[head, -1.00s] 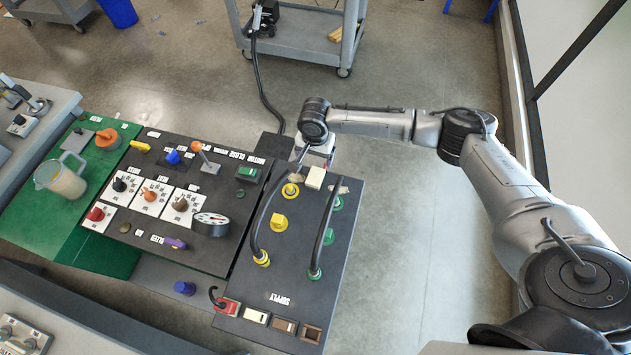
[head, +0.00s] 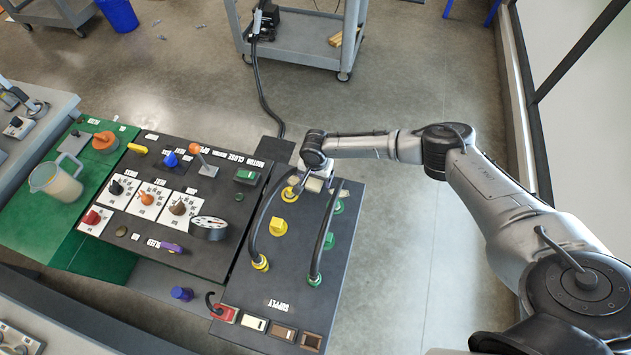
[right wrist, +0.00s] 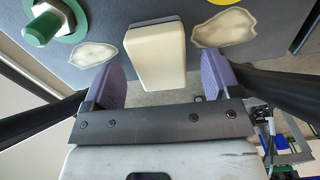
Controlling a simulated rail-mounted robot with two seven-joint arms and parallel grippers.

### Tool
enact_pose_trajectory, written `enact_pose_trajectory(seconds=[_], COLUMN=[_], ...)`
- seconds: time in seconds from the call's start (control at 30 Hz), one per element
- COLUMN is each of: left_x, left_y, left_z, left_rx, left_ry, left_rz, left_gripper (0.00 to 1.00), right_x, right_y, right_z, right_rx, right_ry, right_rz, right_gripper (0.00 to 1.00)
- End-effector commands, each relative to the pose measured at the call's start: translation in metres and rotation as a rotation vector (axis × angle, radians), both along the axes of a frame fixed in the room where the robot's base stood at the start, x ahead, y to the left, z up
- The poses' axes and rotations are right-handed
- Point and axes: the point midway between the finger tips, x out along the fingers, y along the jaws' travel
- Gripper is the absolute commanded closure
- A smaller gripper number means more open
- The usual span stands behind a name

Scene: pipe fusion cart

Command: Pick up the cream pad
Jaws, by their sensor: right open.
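The cream pad (head: 314,185) is a small pale block at the far end of the dark supply panel. In the right wrist view the pad (right wrist: 155,50) stands out from the panel face. My right gripper (head: 316,178) is at the pad in the head view, hiding part of it. In the right wrist view my right gripper (right wrist: 162,78) is open, with a purple-padded finger on each side of the pad's near end and a gap on both sides. It holds nothing. My left gripper is not in view.
The supply panel (head: 290,265) carries two black hoses, with yellow fittings (head: 278,227) and green fittings (head: 314,281). Worn patches (right wrist: 222,27) flank the pad. A control panel (head: 150,222) with knobs lies to the left. Open floor (head: 420,240) lies to the right.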

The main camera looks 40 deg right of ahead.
Motion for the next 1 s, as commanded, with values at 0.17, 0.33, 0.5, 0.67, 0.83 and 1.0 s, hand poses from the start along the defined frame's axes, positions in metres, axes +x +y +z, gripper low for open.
enact_pose_trajectory(seconds=[0.17,0.33,0.5,0.67,0.83,1.0], left_x=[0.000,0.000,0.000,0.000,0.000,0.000], left_y=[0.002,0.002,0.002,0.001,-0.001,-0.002], left_z=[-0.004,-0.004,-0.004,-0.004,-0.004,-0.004], left_rx=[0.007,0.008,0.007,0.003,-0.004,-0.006], left_ry=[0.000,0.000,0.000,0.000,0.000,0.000], left_rz=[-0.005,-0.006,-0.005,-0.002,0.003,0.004], left_gripper=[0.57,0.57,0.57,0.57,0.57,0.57], right_x=[0.000,0.000,0.000,0.000,0.000,0.000], right_y=[0.000,0.000,0.000,0.000,0.000,0.000], right_z=[-0.016,-0.018,-0.018,-0.018,-0.018,-0.018], right_rx=[0.000,0.001,0.001,0.000,0.000,0.000], right_ry=[0.000,-0.002,-0.002,-0.001,-0.001,-0.001], right_rz=[-0.001,-0.001,-0.001,-0.001,-0.001,-0.001], right_gripper=[0.17,0.17,0.21,0.36,0.52,0.69])
